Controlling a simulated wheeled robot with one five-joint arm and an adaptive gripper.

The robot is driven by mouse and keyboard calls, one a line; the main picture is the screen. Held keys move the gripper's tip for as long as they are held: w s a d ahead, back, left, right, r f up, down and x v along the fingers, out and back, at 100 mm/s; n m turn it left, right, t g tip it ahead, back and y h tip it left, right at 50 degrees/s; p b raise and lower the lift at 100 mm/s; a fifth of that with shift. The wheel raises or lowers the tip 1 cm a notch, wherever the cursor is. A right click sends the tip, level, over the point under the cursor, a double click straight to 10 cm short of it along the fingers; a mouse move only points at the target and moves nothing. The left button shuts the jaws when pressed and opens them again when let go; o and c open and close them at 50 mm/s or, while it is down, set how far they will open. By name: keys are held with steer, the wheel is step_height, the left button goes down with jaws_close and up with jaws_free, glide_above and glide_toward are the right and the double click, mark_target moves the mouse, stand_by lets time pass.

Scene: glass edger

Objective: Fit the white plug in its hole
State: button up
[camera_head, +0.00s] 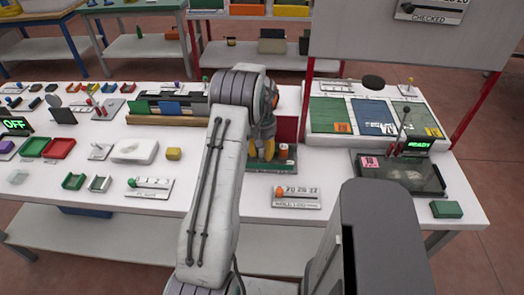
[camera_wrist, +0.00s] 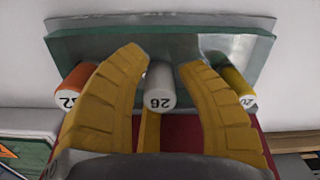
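The white plug (camera_wrist: 159,88), its end marked 26, stands between an orange plug (camera_wrist: 72,85) marked 32 and a yellow plug (camera_wrist: 238,87) marked 20. All three are at a green-edged plate (camera_wrist: 160,45). My gripper (camera_wrist: 165,60) has its yellow fingers on either side of the white plug. The fingertips are close to its sides; whether they press on it is unclear. In the head view my gripper (camera_head: 262,140) is low over a green base (camera_head: 268,164), with an orange plug (camera_head: 284,150) to its right; my arm hides the white plug there. I cannot identify its hole.
A sign plate (camera_head: 298,197) with numbers and an orange knob lies in front on the white table. A READY display (camera_head: 418,143) stands by a dark tray at right. Red and green trays (camera_head: 58,148) and small parts fill the left.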

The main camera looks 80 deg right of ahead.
steer(key=shift+o, duration=0.4)
steer(key=shift+r, duration=0.1)
steer(key=shift+r, duration=0.25)
step_height(320, 180, up, 12)
steer(key=shift+f, duration=0.25)
steer(key=shift+r, duration=0.1)
steer(key=shift+w, duration=0.1)
